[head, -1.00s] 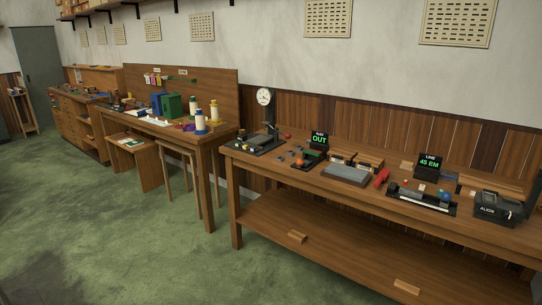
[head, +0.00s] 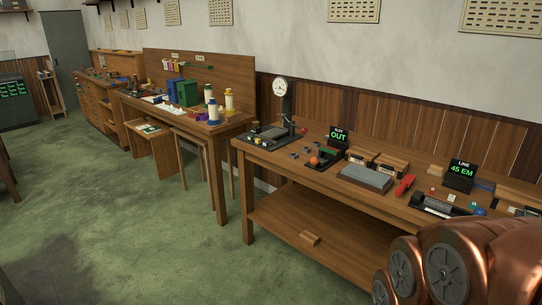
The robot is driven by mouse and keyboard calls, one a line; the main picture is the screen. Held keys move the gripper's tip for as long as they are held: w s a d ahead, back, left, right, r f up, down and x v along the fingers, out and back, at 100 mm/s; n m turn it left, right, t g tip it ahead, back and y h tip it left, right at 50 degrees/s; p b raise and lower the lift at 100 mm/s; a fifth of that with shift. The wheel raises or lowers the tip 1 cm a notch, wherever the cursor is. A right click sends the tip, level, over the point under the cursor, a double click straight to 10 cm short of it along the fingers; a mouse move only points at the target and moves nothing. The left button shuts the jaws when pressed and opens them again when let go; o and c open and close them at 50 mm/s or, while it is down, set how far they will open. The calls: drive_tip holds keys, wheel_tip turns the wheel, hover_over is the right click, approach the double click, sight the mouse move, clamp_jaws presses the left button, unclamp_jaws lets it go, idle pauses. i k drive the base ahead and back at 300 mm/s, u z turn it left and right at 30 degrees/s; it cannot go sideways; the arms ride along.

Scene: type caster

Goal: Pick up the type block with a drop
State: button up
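I cannot pick out a type block with a drop at this size. Several small dark and grey pieces (head: 307,150) lie on the right workbench (head: 262,160), between the dial gauge stand and the sign reading OUT. Small light and red pieces (head: 432,193) lie near the sign reading LINE 45 EM. My copper-coloured arm shows at the lower right and covers the bench's right end. My gripper is not in view.
A dial gauge stand (head: 282,100), an OUT sign (head: 338,137), a grey slab (head: 366,178), a red object (head: 404,185) and a LINE sign (head: 461,175) crowd the bench. A second bench (head: 222,128) stands left, with stools below. Green floor (head: 130,220) is clear at left.

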sight(294, 155)
drive_tip(key=z, duration=0.6)
drive_tip(key=k, duration=0.8)
drive_tip(key=z, duration=0.85)
drive_tip(key=k, duration=0.35)
drive_tip(key=z, duration=0.35)
drive_tip(key=i, duration=1.65)
drive_tip(key=u, duration=0.9)
drive_tip(key=i, duration=1.45)
drive_tip(key=u, duration=2.15)
drive_tip(key=i, duration=1.05)
drive_tip(key=u, duration=1.15)
drive_tip(key=i, duration=0.6)
drive_tip(key=u, duration=0.1)
